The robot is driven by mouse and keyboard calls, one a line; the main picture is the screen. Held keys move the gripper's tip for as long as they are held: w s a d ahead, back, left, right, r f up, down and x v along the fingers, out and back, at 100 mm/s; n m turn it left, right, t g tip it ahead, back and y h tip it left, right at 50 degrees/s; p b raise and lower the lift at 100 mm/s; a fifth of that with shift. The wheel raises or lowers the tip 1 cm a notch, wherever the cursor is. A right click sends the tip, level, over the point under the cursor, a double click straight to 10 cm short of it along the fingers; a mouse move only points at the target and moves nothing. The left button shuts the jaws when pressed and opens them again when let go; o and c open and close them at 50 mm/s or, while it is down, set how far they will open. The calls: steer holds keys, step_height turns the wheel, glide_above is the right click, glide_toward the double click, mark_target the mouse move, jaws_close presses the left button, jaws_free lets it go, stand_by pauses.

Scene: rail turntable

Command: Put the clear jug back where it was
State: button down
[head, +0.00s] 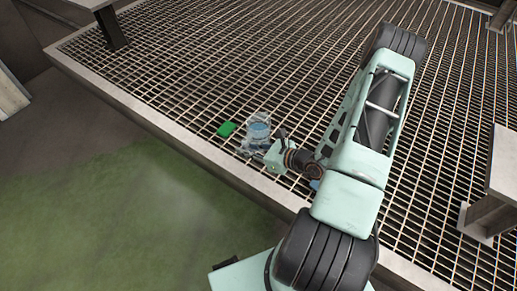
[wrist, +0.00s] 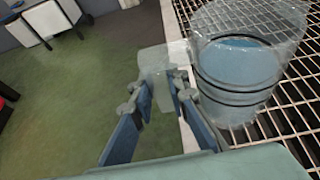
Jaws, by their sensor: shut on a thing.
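The clear jug (head: 258,128) is at the near-left edge of the metal grating in the head view, with bluish contents. In the wrist view the jug (wrist: 238,80) fills the upper right and looks upright, with dark bands around it. My gripper (wrist: 163,78) is shut on the jug's clear handle (wrist: 153,58), which sits between the fingertips. In the head view my gripper (head: 256,148) is just below the jug, with the fingers partly hard to make out. I cannot tell whether the jug's base touches the grating.
The grating behind the jug is largely clear. Metal supports stand at the upper left (head: 112,28) and right (head: 487,215).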

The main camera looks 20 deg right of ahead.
steer(key=shift+w+d+f+b, duration=0.85)
steer(key=shift+w+f, duration=1.1)
steer(key=shift+f, duration=1)
steer(key=shift+w+d+f+b, duration=0.55)
steer(key=shift+w+f+b, duration=0.5)
steer(key=shift+w+f, duration=1.35)
steer(key=shift+w+d+f+b, duration=0.85)
steer(key=shift+w+f, duration=0.6)
steer(key=shift+f, duration=2)
steer(key=shift+a, duration=0.15)
steer(key=shift+f+b, duration=0.15)
steer(key=shift+b, duration=0.15)
steer(key=c, duration=1.9)
jaws_free()
